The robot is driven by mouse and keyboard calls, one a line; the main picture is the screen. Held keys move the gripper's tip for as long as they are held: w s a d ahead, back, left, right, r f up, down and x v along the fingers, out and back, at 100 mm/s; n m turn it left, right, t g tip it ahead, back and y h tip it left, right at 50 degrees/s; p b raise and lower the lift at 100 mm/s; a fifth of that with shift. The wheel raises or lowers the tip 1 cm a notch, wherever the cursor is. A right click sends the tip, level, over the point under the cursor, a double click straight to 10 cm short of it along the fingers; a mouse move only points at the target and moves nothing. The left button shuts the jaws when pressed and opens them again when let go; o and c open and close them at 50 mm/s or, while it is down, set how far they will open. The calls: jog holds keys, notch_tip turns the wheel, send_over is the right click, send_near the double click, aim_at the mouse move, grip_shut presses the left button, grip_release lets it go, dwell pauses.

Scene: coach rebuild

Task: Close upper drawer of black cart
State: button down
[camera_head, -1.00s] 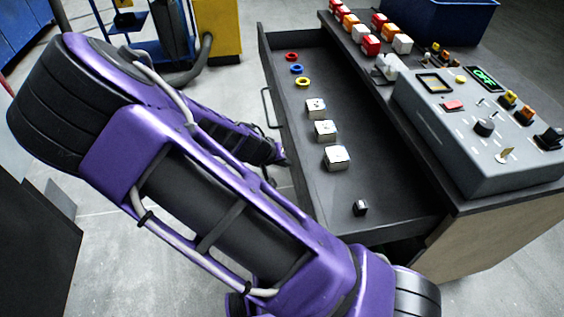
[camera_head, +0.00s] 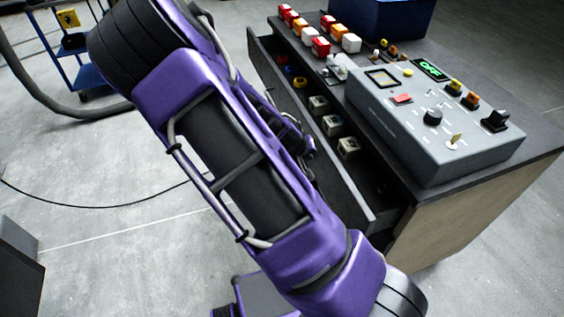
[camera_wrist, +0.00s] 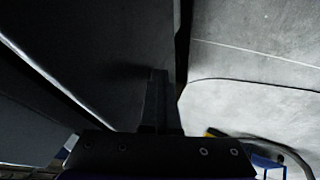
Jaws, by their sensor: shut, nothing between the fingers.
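The black cart (camera_head: 470,215) stands at the right in the head view. Its upper drawer (camera_head: 345,190) is partly open, with a narrower gap showing inside. In it are red, blue and yellow rings (camera_head: 300,82) and several small blocks (camera_head: 348,147). My gripper (camera_wrist: 158,75) is shut and empty in the wrist view, its fingertips against or just in front of a dark flat surface that looks like the drawer front. In the head view my purple arm reaches to the outer side of the drawer front, and the fingertips are hidden there.
A grey control box (camera_head: 430,125) with an OFF display, red, orange and white blocks (camera_head: 321,47) and a blue bin (camera_head: 395,18) sit on the cart top. A blue trolley (camera_head: 85,75) and a hose are at upper left.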

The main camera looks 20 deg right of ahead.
aim_at(346, 149)
jog(key=d, duration=1)
jog(key=shift+d, duration=0.35)
jog(key=shift+d+r, duration=0.1)
jog(key=shift+d, duration=0.25)
jog(key=shift+d, duration=0.1)
